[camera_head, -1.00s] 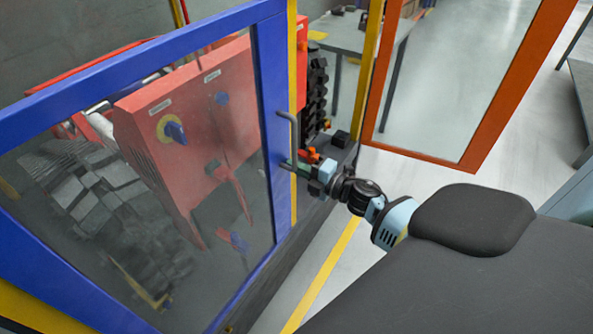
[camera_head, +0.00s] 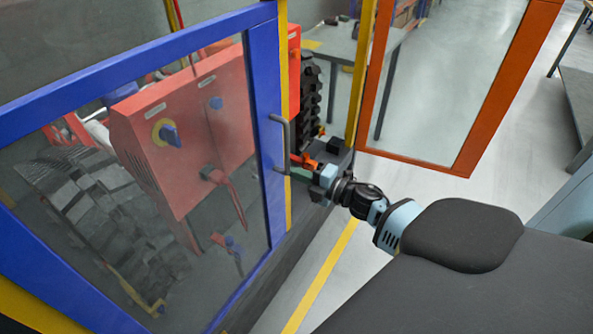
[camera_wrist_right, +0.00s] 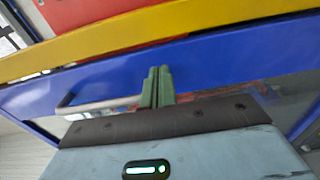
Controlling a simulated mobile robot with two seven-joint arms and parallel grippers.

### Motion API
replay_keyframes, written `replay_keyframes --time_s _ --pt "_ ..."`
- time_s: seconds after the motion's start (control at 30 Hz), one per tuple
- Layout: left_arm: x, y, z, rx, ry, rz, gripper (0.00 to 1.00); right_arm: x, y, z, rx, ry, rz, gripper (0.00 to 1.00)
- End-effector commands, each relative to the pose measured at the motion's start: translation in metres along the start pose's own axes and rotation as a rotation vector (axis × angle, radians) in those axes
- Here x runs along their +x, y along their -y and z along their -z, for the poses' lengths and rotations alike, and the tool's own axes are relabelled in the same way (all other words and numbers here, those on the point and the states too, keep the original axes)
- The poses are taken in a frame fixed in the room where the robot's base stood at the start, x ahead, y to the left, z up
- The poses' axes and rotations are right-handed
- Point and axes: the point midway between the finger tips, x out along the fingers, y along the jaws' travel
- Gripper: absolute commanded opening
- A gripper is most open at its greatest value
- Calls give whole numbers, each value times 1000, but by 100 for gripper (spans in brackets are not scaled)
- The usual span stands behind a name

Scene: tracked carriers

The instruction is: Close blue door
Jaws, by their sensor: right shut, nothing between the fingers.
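The blue door (camera_head: 262,120) is a blue frame around a clear pane, on the left of the head view. Its right edge lies along a yellow post (camera_head: 283,60); I cannot tell if a gap is left there. A grey bar handle (camera_head: 287,138) stands on that edge. My right gripper (camera_head: 293,173) is at the handle's lower end. In the wrist view its green fingers (camera_wrist_right: 157,88) are shut together and empty, beside the handle (camera_wrist_right: 98,105) and in front of the blue frame (camera_wrist_right: 225,52). Contact is unclear. My left gripper is out of view.
An orange-framed door (camera_head: 465,150) stands open at the right. Behind the blue pane are a red cabinet (camera_head: 185,130) with knobs and a dark tracked machine part. A grey table (camera_head: 340,45) stands behind. Floor with a yellow line (camera_head: 325,275) is clear below my arm.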

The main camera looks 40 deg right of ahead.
Motion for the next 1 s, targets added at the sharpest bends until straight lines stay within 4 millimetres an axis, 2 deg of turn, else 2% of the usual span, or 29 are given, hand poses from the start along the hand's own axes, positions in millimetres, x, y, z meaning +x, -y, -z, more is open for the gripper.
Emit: replay_keyframes --time_s 0.07,0.27,0.53,0.73,1.0 --pt "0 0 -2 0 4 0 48 -7 2 -1 0 -1 4 0" --pt "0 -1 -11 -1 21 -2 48 -46 4 0 -1 -2 8 0" --pt "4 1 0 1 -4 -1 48 -87 4 1 0 -2 8 0" --pt "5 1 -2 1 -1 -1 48 -101 3 2 -1 -3 6 0" --pt "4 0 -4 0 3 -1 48 -104 2 2 -2 -3 5 0"
